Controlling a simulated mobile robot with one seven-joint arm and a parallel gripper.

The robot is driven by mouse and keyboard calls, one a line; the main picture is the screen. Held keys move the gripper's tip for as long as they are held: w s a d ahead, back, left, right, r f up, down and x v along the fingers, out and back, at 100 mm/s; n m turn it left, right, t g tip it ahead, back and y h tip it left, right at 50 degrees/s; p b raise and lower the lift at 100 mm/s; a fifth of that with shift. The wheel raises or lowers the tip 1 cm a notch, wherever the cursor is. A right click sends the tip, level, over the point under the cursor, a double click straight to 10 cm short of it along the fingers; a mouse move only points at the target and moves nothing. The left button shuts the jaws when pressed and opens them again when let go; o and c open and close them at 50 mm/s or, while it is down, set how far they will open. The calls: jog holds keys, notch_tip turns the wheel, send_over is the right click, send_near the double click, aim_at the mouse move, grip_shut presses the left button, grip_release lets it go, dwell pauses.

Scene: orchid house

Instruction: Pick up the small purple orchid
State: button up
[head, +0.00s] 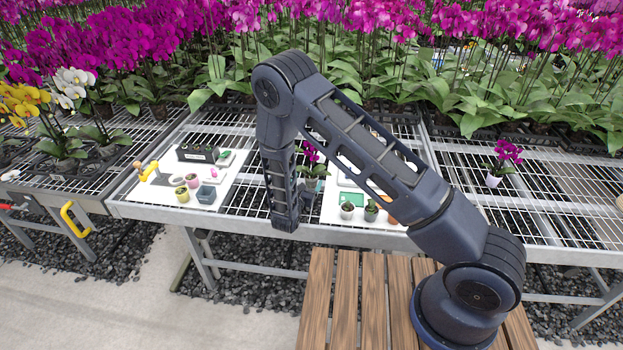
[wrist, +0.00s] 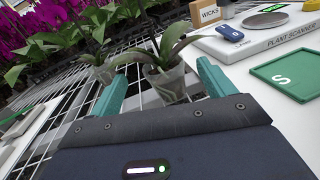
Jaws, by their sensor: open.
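A small purple orchid (head: 311,157) stands on the wire bench, partly hidden behind my arm. In the wrist view a potted plant with long green leaves stands in a greyish, clear-looking pot (wrist: 170,84); its flowers are out of frame. My gripper (wrist: 160,70) is open, with one teal finger on each side of this pot in the picture. I cannot tell whether the fingers touch it. In the head view my arm's end hangs over the bench, its fingers not clear. Another small purple orchid (head: 507,152) in a white pot (head: 493,181) stands apart at the right.
Right of the pot are a plant scanner (wrist: 290,36), a wicks box (wrist: 209,12), a blue device (wrist: 229,33) and a green S tray (wrist: 290,75). A white board (head: 165,200) with small pots lies left. Tall orchids fill the back. Bare mesh surrounds the right-hand orchid.

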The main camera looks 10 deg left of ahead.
aim_at(310, 177)
jog(key=shift+w+d+f, duration=0.1)
jog(key=shift+w+d, duration=0.1)
jog(key=shift+w, duration=0.85)
jog(key=shift+w+d, duration=0.25)
jog(key=shift+w, duration=0.75)
jog(key=shift+w+d+f, duration=0.1)
jog(key=shift+w+d, duration=0.1)
jog(key=shift+w, duration=0.85)
jog(key=shift+r, duration=0.1)
jog(key=c, duration=1.4)
notch_tip(310, 177, up, 20)
